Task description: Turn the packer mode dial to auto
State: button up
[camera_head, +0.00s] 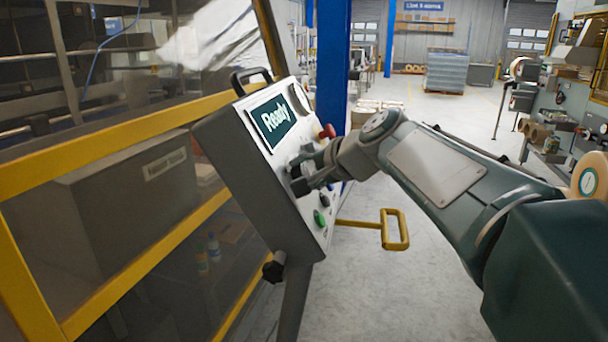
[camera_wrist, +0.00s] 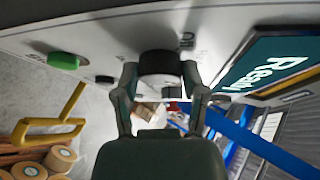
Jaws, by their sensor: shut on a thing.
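The packer control panel (camera_head: 232,146) is a grey tilted box with a white face and a screen (camera_head: 275,122) reading "Ready". My gripper (camera_head: 303,176) is at the panel face, below the screen. In the wrist view, the black mode dial (camera_wrist: 160,66) sits on the panel between the two fingers of my gripper (camera_wrist: 159,84), which are shut on it. The dial's pointer and most of its label are hidden, so its setting cannot be told. In the head view my gripper largely covers the dial.
A green button (camera_head: 319,218) is below my gripper, also seen in the wrist view (camera_wrist: 64,61). A red knob (camera_head: 327,131) is above it. A yellow bar handle (camera_head: 394,229) juts out at the panel's lower right. Yellow-framed guarding (camera_head: 100,164) stands at left. Open floor lies behind.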

jog(key=shift+w+m+g, duration=0.1)
jog(key=shift+m+g, duration=0.2)
jog(key=shift+m, duration=0.5)
jog(key=shift+h, duration=0.3)
jog(key=o, duration=1.2)
jog(key=shift+c, duration=0.2)
jog(key=shift+d, duration=0.15)
jog(key=v, duration=1.2)
